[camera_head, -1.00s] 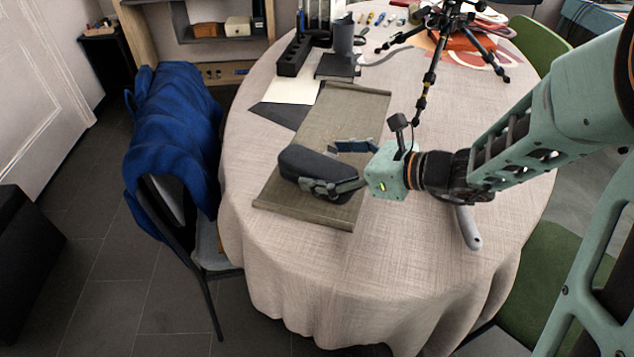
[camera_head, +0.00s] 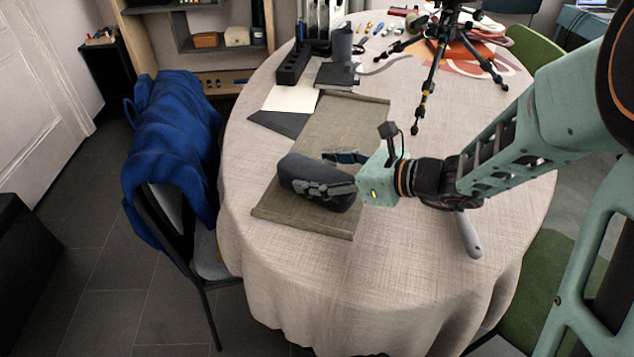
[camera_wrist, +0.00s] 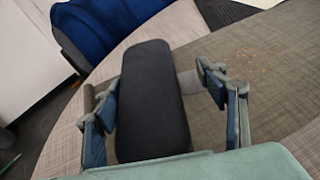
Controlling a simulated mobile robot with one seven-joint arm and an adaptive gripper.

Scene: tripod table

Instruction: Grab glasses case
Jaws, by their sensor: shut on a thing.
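The glasses case (camera_head: 295,172) is a dark, rounded, elongated case at the near end of the tan table runner (camera_head: 345,115). My gripper (camera_head: 314,172) reaches in from the right, with one finger along the case's near side and the other along its far side. It is shut on the case. In the wrist view the case (camera_wrist: 150,85) lies lengthwise between the two fingers, and its near end is hidden by the gripper's body. I cannot tell whether the case is clear of the runner.
A black tripod (camera_head: 440,50) stands at the back right of the round table. A power strip (camera_head: 293,62), a dark cup (camera_head: 341,45) and a notebook (camera_head: 337,75) are at the back. A grey-handled object (camera_head: 469,236) lies below my arm. A chair with a blue jacket (camera_head: 172,145) is left.

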